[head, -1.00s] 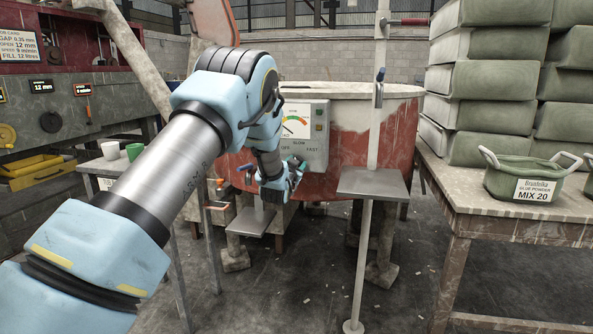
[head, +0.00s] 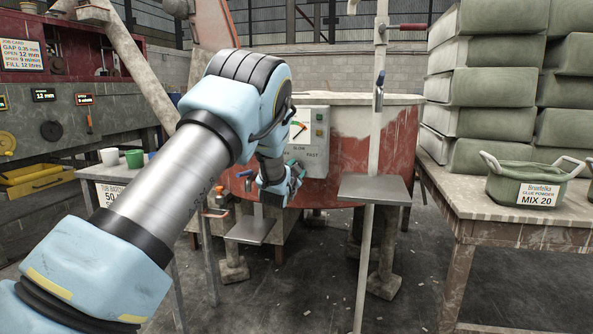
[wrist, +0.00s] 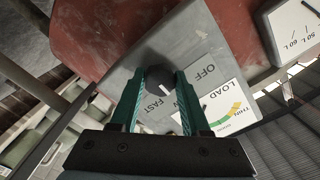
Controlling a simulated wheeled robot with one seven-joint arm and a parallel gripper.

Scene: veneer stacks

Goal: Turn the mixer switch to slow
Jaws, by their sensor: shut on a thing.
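The mixer switch is a dark round knob (wrist: 168,80) on a grey control box, seen in the wrist view between the green fingers of my gripper (wrist: 167,74). The fingers are closed on its two sides. A short pale mark on the knob points down in the picture, roughly between the FAST and SLOW labels; its exact setting is hard to tell. OFF is clear, while a finger partly covers SLOW. In the head view the control box (head: 319,140) is on the red mixer tub (head: 345,150), and my arm hides the knob.
A post with a grey plate (head: 375,188) stands in front of the tub at right. A table (head: 500,225) holds a green glue powder tub (head: 525,182) beside stacked green sacks (head: 490,85). A small table with cups (head: 134,159) is at left.

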